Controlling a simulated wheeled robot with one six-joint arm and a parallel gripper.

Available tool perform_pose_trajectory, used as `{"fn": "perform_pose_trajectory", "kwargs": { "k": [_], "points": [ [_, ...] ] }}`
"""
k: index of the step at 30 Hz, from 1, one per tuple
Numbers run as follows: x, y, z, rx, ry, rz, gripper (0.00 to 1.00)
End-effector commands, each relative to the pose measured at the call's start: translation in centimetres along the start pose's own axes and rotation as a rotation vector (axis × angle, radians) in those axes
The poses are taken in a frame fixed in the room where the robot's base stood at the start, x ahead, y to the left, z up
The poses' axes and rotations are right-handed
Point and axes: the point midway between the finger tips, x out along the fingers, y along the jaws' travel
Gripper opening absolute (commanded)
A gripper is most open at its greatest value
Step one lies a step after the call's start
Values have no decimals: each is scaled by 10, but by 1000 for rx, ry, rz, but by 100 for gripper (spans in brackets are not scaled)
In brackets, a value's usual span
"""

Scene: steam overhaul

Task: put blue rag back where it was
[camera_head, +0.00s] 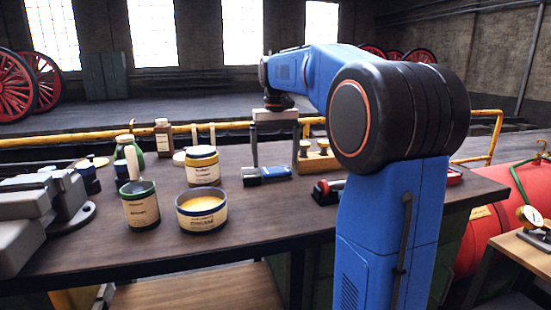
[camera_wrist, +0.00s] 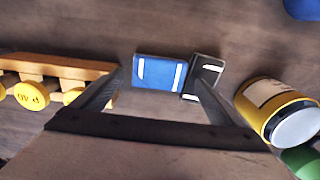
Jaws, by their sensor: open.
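The blue rag (camera_head: 276,172) lies folded on the dark workbench (camera_head: 125,262), behind the blue-labelled tins. In the wrist view it is a flat blue bundle with pale stripes (camera_wrist: 158,72). A dark piece with pale stripes (camera_wrist: 203,76) lies against one end of it; I cannot tell whether it is a separate rag. My gripper (camera_head: 275,158) points down over the rag with its jaws apart and empty. In the wrist view the fingertips (camera_wrist: 157,80) appear on either side of the blue bundle. I cannot tell whether they touch it.
A wooden block with brass knobs (camera_head: 318,160) stands close to the right of the rag. A yellow-banded tin (camera_head: 203,167) stands close to its left. An open tin (camera_head: 202,211) and a green-rimmed tin (camera_head: 140,205) stand nearer. The bench front is clear.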

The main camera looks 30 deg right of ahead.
Motion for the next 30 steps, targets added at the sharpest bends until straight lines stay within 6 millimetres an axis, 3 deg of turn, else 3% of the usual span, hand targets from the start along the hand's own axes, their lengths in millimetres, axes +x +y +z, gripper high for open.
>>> {"fn": "perform_pose_trajectory", "kwargs": {
  "k": [18, 24, 30],
  "points": [
    [-106, 0, -1, 0, 2, 0, 92],
    [-121, 0, -1, 0, 1, 0, 92],
    [-124, 0, 0, 0, 0, 0, 92]
  ]
}}
